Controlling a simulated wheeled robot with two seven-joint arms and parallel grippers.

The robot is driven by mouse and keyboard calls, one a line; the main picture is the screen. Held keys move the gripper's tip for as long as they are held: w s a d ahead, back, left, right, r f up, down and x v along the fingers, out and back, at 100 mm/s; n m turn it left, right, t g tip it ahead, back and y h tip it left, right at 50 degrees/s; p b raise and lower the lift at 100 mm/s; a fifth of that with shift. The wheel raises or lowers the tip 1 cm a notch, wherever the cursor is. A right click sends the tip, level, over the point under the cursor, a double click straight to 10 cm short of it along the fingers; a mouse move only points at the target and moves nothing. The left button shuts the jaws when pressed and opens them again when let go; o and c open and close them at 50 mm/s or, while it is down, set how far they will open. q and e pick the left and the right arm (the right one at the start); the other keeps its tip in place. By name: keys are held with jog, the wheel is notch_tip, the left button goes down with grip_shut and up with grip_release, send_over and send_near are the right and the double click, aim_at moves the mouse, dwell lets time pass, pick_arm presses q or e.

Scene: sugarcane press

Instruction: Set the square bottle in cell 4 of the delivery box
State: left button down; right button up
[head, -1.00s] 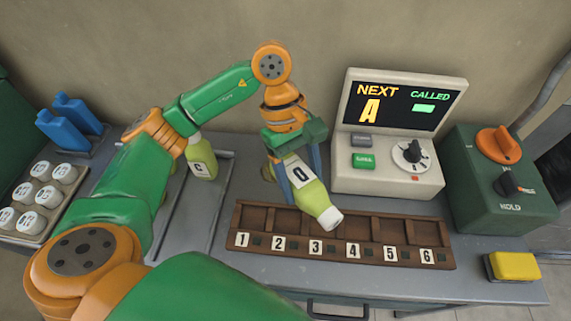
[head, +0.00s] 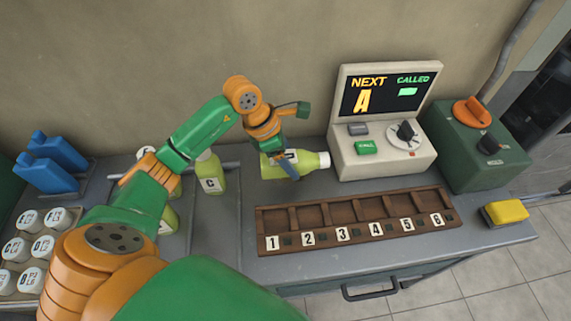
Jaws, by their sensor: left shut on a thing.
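The square bottle (head: 310,161), yellow-green with a white cap, is in my left gripper (head: 287,164). The blue fingers are shut on it and cover part of its body and label. It is tipped nearly level, with its cap to the right, behind the delivery box and left of the console. The brown delivery box (head: 357,236) has a row of cells with labels 1 to 6 along its front. Cell 4 (head: 376,208) looks empty, as do the other cells. My right gripper is not in view.
A console (head: 385,160) with a screen reading NEXT A stands behind the box, near the bottle's cap. A green box with knobs (head: 482,160) and a yellow block (head: 505,213) are at right. Bottle C (head: 211,178) and white-capped jars (head: 30,250) are left.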

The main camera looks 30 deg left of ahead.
pick_arm(q)
jog(key=f, duration=0.1)
jog(key=a+f, duration=0.1)
jog(key=f, duration=0.1)
jog(key=w+f+p, duration=0.1)
jog(key=f, duration=0.1)
jog(key=shift+a, duration=0.3)
jog(key=shift+f, duration=0.35)
jog(key=shift+c, duration=0.2)
grip_release()
